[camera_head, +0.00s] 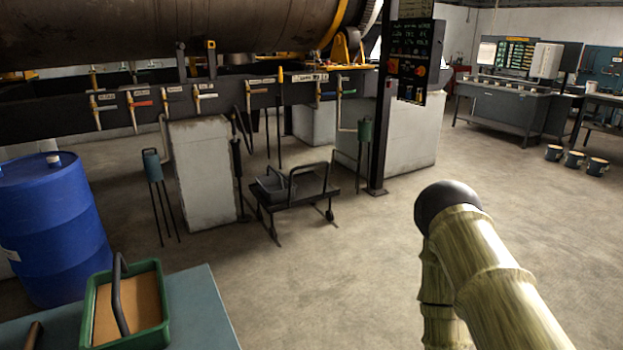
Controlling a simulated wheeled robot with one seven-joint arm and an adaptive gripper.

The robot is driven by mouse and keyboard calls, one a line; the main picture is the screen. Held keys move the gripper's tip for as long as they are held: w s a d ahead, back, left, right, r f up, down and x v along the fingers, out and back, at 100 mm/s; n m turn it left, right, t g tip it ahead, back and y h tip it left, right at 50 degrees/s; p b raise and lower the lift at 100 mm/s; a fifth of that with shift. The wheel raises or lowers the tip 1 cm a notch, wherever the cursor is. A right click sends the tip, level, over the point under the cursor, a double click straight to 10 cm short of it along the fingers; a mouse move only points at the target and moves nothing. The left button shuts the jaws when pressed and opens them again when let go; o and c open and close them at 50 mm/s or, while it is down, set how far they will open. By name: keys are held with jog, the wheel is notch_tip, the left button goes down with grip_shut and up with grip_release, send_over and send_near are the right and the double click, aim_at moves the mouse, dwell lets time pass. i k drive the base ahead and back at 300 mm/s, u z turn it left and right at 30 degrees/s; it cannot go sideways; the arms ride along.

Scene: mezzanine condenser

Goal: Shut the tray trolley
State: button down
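The tray trolley (310,197) is a low dark frame on thin legs, with a raised bar handle. It stands on the floor in the middle of the view, in front of the gap between two pale concrete blocks. A dark grey tray (273,188) with a handle sits on its left part. The trolley appears to stick out toward me from under the machine; how far it runs back is hard to tell. My arm shows at the lower right with a bent joint, well apart from the trolley. My gripper is out of view.
A blue drum (50,235) stands at left. A teal bench (205,310) with a green tray (150,335) is at lower left. Concrete blocks (205,175) and a dark post (378,120) flank the trolley. The floor (350,260) before it is clear.

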aim_at(310, 189)
jog(key=k, duration=0.5)
jog(key=z, duration=0.55)
jog(key=i, duration=3.6)
jog(key=u, duration=2.2)
jog(key=i, duration=1.85)
jog(key=z, duration=1.9)
